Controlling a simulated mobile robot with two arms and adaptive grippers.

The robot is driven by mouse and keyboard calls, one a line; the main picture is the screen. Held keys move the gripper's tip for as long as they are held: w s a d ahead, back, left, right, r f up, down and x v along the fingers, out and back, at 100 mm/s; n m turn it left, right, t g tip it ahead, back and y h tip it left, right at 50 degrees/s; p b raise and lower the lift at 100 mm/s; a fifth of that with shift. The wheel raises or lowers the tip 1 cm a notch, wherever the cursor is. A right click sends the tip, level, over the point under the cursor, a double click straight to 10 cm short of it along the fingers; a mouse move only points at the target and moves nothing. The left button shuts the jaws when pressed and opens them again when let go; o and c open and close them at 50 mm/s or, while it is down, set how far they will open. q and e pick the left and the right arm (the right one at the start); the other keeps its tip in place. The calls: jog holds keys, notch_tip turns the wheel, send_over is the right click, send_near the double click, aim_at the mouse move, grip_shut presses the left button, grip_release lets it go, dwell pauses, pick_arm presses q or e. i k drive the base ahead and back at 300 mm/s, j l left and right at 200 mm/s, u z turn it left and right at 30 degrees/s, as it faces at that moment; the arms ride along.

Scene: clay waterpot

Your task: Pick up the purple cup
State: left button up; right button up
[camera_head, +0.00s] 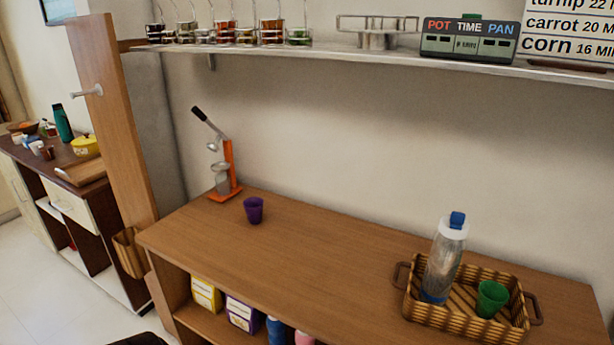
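The purple cup (254,210) stands upright on the wooden counter (300,250), near its far left part. It is in front of and to the right of an orange juicer press (228,170). Nothing touches the cup. Neither of my grippers shows in the head view.
A wicker tray (466,322) on the right of the counter holds a clear bottle with a blue cap (446,255) and a green cup (491,298). A wall shelf (340,57) with jars and signs runs above. The counter's middle is clear.

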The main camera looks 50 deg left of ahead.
aim_at(252, 206)
jog(key=u, duration=1.85)
